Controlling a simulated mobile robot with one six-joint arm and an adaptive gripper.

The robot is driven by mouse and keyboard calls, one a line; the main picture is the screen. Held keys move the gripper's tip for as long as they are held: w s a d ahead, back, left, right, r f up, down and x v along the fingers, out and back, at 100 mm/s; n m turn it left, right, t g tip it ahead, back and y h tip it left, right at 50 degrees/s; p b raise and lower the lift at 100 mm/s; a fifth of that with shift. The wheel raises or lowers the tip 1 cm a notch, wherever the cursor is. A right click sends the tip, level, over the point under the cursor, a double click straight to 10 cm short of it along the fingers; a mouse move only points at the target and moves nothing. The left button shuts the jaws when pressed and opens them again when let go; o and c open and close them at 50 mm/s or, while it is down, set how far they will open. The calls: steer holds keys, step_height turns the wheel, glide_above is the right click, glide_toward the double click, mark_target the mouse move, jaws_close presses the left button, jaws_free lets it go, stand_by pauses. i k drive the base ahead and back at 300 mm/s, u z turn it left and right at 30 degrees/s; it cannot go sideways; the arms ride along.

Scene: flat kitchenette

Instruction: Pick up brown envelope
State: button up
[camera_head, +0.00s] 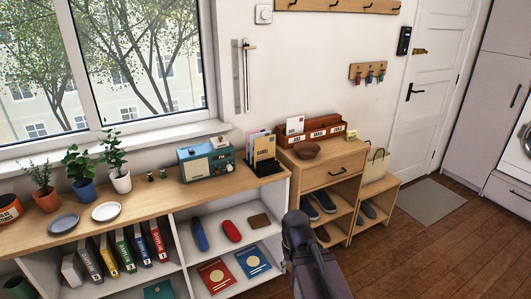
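A tan-brown, upright, envelope-like item (264,148) with a small label stands in a dark holder (268,168) on the right end of the long shelf top. Pink and pale papers (253,143) stand just behind and left of it. I cannot tell for sure that the tan item is the envelope. My gripper (295,218) is a dark shape low in the centre, in front of the shelf unit and apart from the holder. Its fingers are not clear, and nothing is seen in it.
A teal radio (206,159) stands left of the holder. To the right, a wooden cabinet (322,164) bears a brown bowl (306,150) and a mail organizer (313,133) with a white envelope (295,125). Potted plants stand left. Floor (440,250) at right is clear.

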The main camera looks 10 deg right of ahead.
mark_target(264, 147)
steer(key=z, duration=0.05)
steer(key=i, duration=1)
steer(key=u, duration=0.05)
